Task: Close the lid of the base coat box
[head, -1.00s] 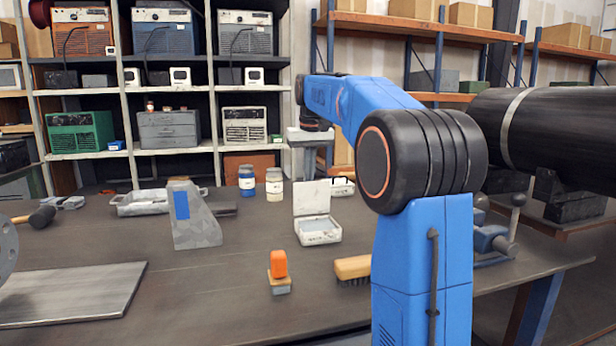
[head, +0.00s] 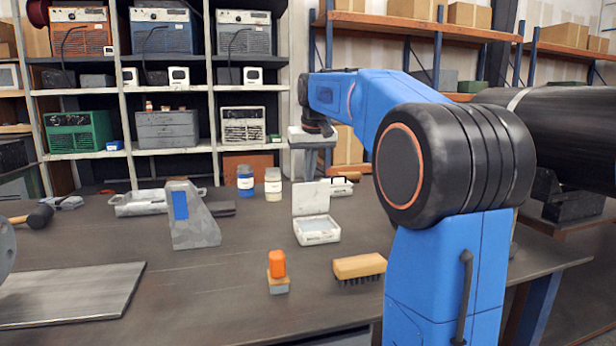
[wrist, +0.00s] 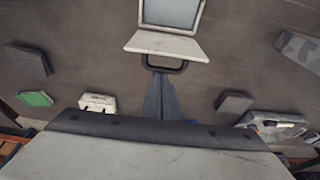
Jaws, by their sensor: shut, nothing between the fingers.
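The base coat box (head: 318,231) is a small white box on the table with a pale inner face. Its lid (head: 311,197) stands open, upright at the back edge. In the wrist view the box (wrist: 170,12) is at the top, with the lid (wrist: 166,45) below it. My gripper (wrist: 165,85) is shut and empty, pointing towards the lid. A dark loop lies between it and the lid's edge; I cannot tell whether they touch. In the head view my gripper (head: 313,137) hangs above and behind the lid, its fingertips unclear.
A brush (head: 359,266) and an orange-topped block (head: 278,270) lie in front of the box. A blue jar (head: 245,181) and a cream jar (head: 273,184) stand behind it to the left. A grey angled block (head: 192,217) stands further left. Bare table lies around the box.

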